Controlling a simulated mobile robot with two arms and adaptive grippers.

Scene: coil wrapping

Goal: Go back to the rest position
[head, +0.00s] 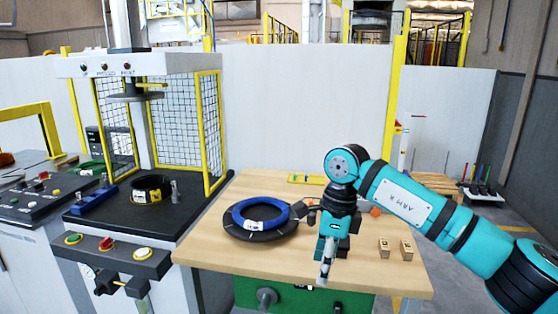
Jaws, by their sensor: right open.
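My right arm comes in from the right, and its gripper (326,268) points downward over the front part of the wooden table (215,250). The gripper is open and I see nothing between its fingers. A blue ring-shaped coil (240,220) with a white label lies on a larger black ring (245,235) on the table, left of the gripper and apart from its fingertips. The gripper and wrist hide part of the table behind them. My left gripper is not in view.
A press-like machine (130,62) with yellow-framed mesh guards stands at left, with a dark coil (148,195) on its black bed. Two small wooden blocks (384,249) (406,250) stand on the table's right side. A yellow strip (306,179) lies at its back. A white wall (300,100) stands behind.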

